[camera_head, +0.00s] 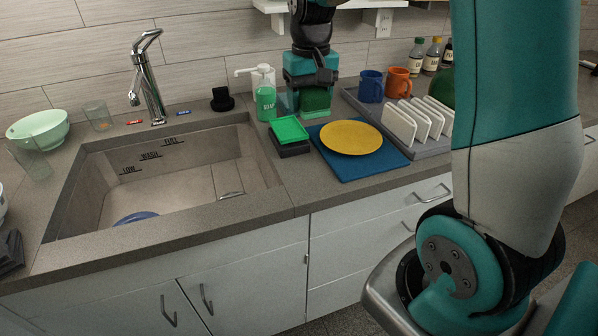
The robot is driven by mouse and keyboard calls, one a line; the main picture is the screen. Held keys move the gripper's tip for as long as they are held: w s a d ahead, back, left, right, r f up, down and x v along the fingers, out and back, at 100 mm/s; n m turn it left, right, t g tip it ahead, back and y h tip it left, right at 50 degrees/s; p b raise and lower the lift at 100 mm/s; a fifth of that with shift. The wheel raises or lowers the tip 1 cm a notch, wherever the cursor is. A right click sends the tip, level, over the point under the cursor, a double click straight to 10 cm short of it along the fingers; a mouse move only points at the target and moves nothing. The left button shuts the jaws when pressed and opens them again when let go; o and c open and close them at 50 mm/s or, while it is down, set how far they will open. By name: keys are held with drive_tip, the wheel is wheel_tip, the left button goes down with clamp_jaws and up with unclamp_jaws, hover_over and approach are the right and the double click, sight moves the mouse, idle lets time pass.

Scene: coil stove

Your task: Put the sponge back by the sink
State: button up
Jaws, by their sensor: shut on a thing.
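My gripper (312,83) hangs over the counter to the right of the soap bottle, pointing down. The sink (215,178) is to the left. A bright green shallow tray (289,129) on a dark base stands between the sink and the mat.
A green soap bottle (265,101) stands behind the tray. A yellow plate (351,137) lies on the blue mat (345,170). A dish rack (432,147) with white plates and blue (371,86) and orange (397,83) mugs are at right.

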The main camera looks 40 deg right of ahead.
sight(308, 179)
wheel_tip(308, 179, down, 19)
drive_tip(key=shift+f+p, duration=0.15)
drive_tip(key=shift+p, duration=0.8)
drive_tip(key=shift+f, duration=0.1)
drive_tip(key=o, duration=1)
drive_tip(key=shift+o, duration=0.3)
wheel_tip(308, 179, up, 13)
drive_tip(key=b, duration=0.2)
drive_tip(key=s+a+r+n+y, duration=0.1)
drive_tip(key=s+a+r+n, duration=0.1)
drive_tip(key=s+a+r, duration=0.3)
drive_tip(key=s+a+r+n+y, duration=0.1)
drive_tip(key=s+a+n, duration=0.15)
drive_tip(key=a, duration=0.55)
drive_tip(key=s+a+r+n+y, duration=0.1)
drive_tip(key=s+a+r+n, duration=0.1)
drive_tip(key=s, duration=0.5)
drive_tip(key=s+a+r+n+y, duration=0.1)
drive_tip(key=s+a+n, duration=0.3)
drive_tip(key=s+a, duration=0.3)
drive_tip(key=shift+s+a+r, duration=0.15)
drive_tip(key=shift+s+r, duration=0.05)
drive_tip(key=shift+r, duration=0.15)
